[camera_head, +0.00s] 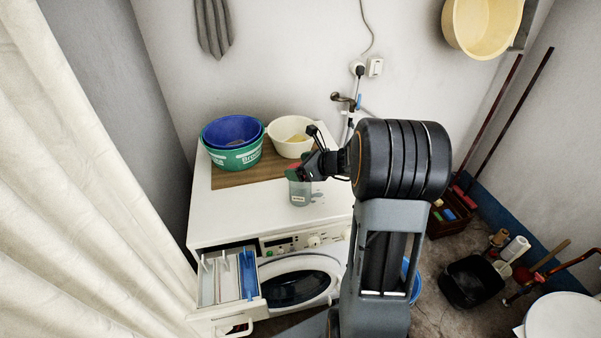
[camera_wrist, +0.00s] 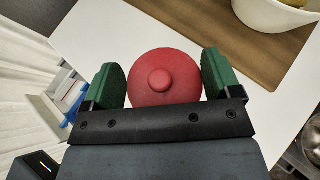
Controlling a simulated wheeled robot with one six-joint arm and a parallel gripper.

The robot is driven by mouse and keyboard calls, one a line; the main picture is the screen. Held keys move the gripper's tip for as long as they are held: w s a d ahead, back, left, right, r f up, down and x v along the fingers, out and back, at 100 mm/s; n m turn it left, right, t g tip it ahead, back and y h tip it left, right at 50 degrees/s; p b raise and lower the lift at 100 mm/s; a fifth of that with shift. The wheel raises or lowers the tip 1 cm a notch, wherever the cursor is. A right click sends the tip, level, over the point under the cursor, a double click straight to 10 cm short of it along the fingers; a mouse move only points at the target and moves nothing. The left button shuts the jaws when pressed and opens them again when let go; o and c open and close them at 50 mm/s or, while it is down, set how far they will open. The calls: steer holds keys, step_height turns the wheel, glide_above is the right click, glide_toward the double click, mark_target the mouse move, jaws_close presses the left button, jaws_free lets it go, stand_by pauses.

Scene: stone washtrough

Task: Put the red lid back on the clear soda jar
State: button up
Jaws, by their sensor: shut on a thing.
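The red lid (camera_wrist: 164,80) has a round knob in its middle and is held between the green fingers of my gripper (camera_wrist: 162,76). In the head view, my gripper (camera_head: 299,172) is over the clear soda jar (camera_head: 299,193), which stands upright on the white washing machine top and has a small label. A bit of the red lid shows there, at the jar's mouth. I cannot tell whether the lid touches the rim. The jar is hidden beneath the lid in the wrist view.
A green basin (camera_head: 237,158) with a blue basin (camera_head: 232,130) in it and a cream bowl (camera_head: 291,136) stand behind on a brown mat (camera_head: 229,180). An open detergent drawer (camera_head: 228,277) juts out at front left. The white top (camera_head: 243,222) left of the jar is clear.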

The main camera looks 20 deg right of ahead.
steer(key=shift+f, duration=1.2)
steer(key=shift+f, duration=0.15)
steer(key=shift+f+b, duration=0.5)
steer(key=shift+b, duration=0.1)
steer(key=o, duration=0.7)
steer(key=shift+o, duration=0.2)
steer(key=shift+r, duration=0.1)
